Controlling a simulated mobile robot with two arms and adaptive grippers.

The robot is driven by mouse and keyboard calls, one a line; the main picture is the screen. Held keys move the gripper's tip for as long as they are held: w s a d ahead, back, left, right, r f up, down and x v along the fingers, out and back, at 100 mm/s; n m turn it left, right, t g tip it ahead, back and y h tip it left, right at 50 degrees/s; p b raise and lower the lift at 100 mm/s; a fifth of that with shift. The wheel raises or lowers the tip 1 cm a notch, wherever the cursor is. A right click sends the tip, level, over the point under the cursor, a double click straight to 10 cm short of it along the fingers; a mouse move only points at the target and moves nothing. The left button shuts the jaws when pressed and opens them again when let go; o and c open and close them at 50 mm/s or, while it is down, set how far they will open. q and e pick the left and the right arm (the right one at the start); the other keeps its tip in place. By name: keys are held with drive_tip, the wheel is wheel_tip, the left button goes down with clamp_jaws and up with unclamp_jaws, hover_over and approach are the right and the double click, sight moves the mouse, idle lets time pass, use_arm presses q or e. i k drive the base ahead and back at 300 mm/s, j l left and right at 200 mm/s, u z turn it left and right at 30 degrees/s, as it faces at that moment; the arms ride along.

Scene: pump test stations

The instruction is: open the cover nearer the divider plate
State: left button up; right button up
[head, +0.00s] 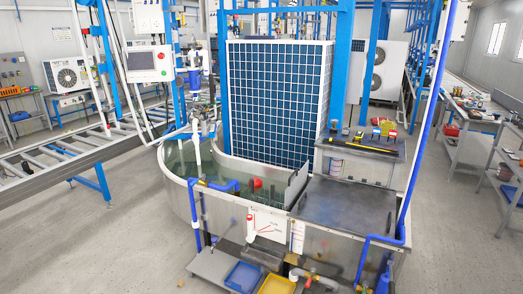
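A water tank (180,182) with a rounded left end stands in the middle of the head view. Its left part is open and shows greenish water. An upright thin plate (297,186), which looks like the divider plate, stands across the tank at the right end of the open water. Right of it a flat grey cover (345,207) lies level and shut over the tank. I cannot make out a seam or handle on it, nor tell a second cover apart. Neither of my grippers is in view.
A tall blue-grid panel (278,100) stands behind the tank. A bench top with tools (360,146) is behind the cover. Blue pipes (385,239) rise at the cover's right front corner. Blue (243,277) and yellow (276,285) bins sit low in front. Floor is open at left and right.

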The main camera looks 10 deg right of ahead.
sight(325, 200)
drive_tip(key=i+j+z, duration=0.2)
drive_tip(key=i+z, duration=0.25)
drive_tip(key=i+j+z, duration=0.25)
drive_tip(key=z, duration=0.25)
drive_tip(key=i+j+z, duration=0.55)
drive_tip(key=j+z, duration=0.4)
